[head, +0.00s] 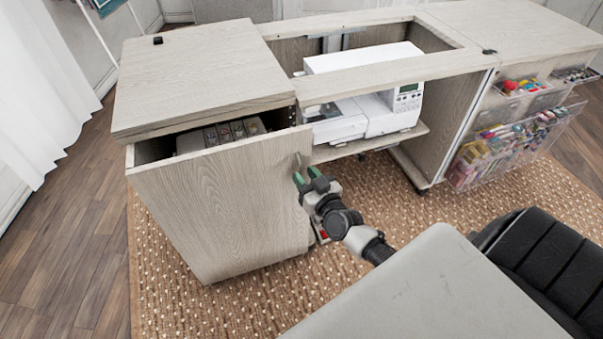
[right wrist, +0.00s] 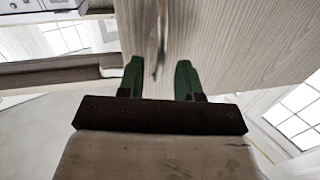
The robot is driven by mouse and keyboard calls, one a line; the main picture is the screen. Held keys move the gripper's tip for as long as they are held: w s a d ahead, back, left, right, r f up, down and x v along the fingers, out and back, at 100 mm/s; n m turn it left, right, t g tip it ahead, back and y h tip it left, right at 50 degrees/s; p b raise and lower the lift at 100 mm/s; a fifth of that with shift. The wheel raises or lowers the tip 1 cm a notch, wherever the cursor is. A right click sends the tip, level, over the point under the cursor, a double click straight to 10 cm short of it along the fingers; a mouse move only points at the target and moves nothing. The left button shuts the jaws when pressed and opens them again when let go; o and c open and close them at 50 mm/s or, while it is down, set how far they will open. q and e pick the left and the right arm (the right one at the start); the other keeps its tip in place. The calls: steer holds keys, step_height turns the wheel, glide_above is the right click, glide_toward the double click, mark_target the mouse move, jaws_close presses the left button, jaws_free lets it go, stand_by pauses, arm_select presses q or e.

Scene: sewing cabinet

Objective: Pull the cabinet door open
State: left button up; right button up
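The cabinet door (head: 220,205) is a light wood-grain panel on the left part of the sewing cabinet (head: 200,75). It stands partly open, with a gap along its top edge. A thin metal handle (head: 298,160) sits near the door's upper right corner. My right gripper (head: 308,176) is at this handle. In the right wrist view the two green fingers (right wrist: 160,80) are apart, with the handle (right wrist: 160,45) between them and space on both sides. My left gripper is not in view.
Grey boxes or spools (head: 235,130) show inside behind the door. A white sewing machine (head: 365,90) sits in the middle bay. A black chair (head: 540,265) is at the lower right. The woven rug (head: 215,310) before the door is clear.

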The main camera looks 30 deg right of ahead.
steer(key=shift+w, duration=1.1)
jaws_close()
